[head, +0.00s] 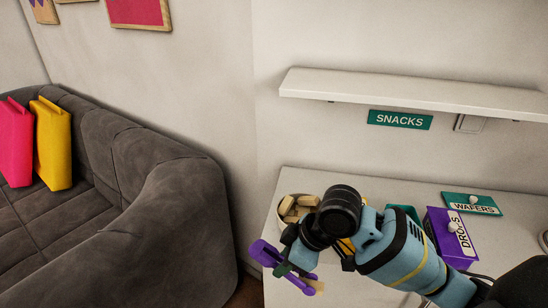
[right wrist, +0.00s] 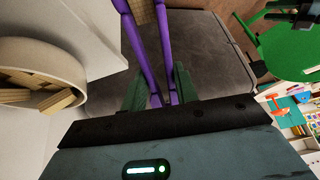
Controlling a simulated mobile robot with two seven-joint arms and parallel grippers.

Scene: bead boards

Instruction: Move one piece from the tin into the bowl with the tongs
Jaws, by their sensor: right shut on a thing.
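My right gripper (head: 285,268) is shut on the purple tongs (head: 266,254); in the right wrist view its green fingers (right wrist: 158,92) flank the tongs (right wrist: 137,48). A tan wafer piece (right wrist: 144,10) shows between the tong arms at the top edge of that view; the tong tips are out of frame there. The cream bowl (right wrist: 72,62) holds several wafer pieces and lies left of the tongs in the wrist view. In the head view the bowl (head: 281,207) is partly hidden by my right arm. An open teal tin (head: 403,209) is mostly hidden behind that arm.
The teal lid marked WAFERS (head: 470,204) lies on the white table (head: 350,183). A purple tin marked DROPS (head: 450,236) stands near my right arm. A white shelf (head: 420,92) hangs above. A grey sofa (head: 150,190) is at left.

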